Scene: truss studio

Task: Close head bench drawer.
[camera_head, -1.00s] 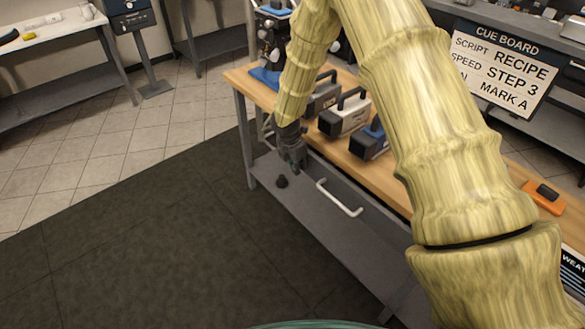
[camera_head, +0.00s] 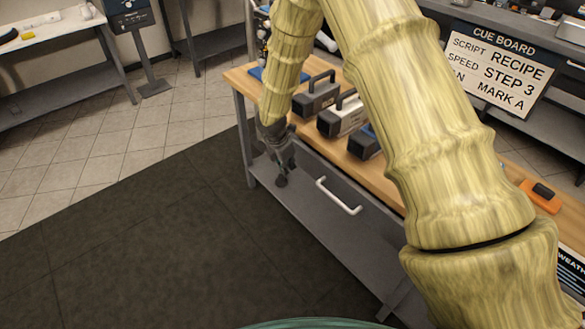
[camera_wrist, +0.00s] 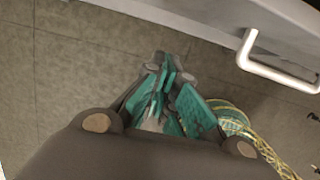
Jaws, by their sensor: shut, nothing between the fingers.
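The bench drawer (camera_head: 311,171) has a grey front with a white bar handle (camera_head: 338,196), under the wooden top of the bench. How far the drawer stands out is hard to tell in the head view. My gripper (camera_head: 284,168) is shut and empty, pointing down in front of the bench, left of the handle. In the wrist view the gripper's teal-padded fingers (camera_wrist: 165,80) are together over the floor. The handle (camera_wrist: 272,72) and part of the grey drawer front (camera_wrist: 225,14) show at upper right, apart from the fingers.
Several cased devices (camera_head: 341,115) stand on the wooden bench top (camera_head: 385,188). A small dark object (camera_head: 281,182) shows by the lower shelf (camera_head: 325,232). An orange item (camera_head: 541,197) lies at right. The dark floor mat (camera_head: 170,250) in front is clear.

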